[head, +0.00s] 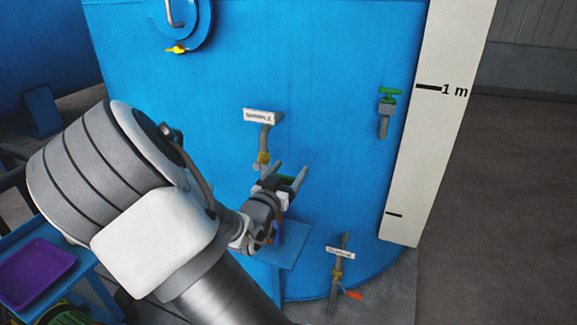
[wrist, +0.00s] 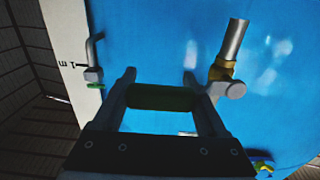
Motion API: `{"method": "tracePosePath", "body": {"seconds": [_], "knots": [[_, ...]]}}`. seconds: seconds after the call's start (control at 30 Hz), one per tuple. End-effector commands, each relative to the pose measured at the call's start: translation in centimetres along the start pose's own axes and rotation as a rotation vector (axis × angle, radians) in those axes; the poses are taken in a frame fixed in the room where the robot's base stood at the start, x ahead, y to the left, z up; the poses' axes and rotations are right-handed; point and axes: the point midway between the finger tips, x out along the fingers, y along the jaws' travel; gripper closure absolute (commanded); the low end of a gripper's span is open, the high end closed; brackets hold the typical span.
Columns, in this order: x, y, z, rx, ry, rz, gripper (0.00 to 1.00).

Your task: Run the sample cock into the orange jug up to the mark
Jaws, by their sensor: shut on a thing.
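My gripper (head: 287,180) is at the front of the blue tank, just below and right of a cock (head: 263,157) with a brass-coloured collar. A white label (head: 259,117) is above this cock; its text is too small to read. In the wrist view, my gripper (wrist: 160,80) is shut on a dark green bar (wrist: 160,97), which looks like a handle. The cock's brass collar and grey pipe (wrist: 234,40) stand beside the right finger. A small orange patch (head: 277,233), perhaps the jug, shows below my gripper, over a blue shelf (head: 291,254). The mark is not visible.
A lower labelled cock (head: 337,275) with an orange lever sticks out at the tank's foot. Another cock with a green handle (head: 389,93) is to the right, near the white scale board (head: 440,130). A purple tray (head: 35,274) lies at the left. Floor at right is clear.

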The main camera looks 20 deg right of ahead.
Motion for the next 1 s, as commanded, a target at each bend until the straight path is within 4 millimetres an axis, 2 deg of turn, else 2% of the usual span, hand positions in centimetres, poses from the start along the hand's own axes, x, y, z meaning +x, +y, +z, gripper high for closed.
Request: {"method": "tracePosePath", "body": {"seconds": [0.37, 0.4, 0.43, 0.77, 0.87, 1.0], "knots": [[0.0, -0.1, -0.2, -0.018, 0.003, -0.001, 1.0], [0.0, -0.1, -0.2, -0.017, 0.004, -0.001, 0.18], [0.0, -0.1, -0.2, -0.017, 0.004, -0.001, 0.13], [-0.2, -0.1, -0.1, -0.014, 0.001, -0.001, 0.12], [-1.0, -0.1, -0.2, -0.013, 0.0, -0.003, 0.12], [-3.5, -0.1, -0.2, -0.014, -0.001, -0.005, 0.12]]}}
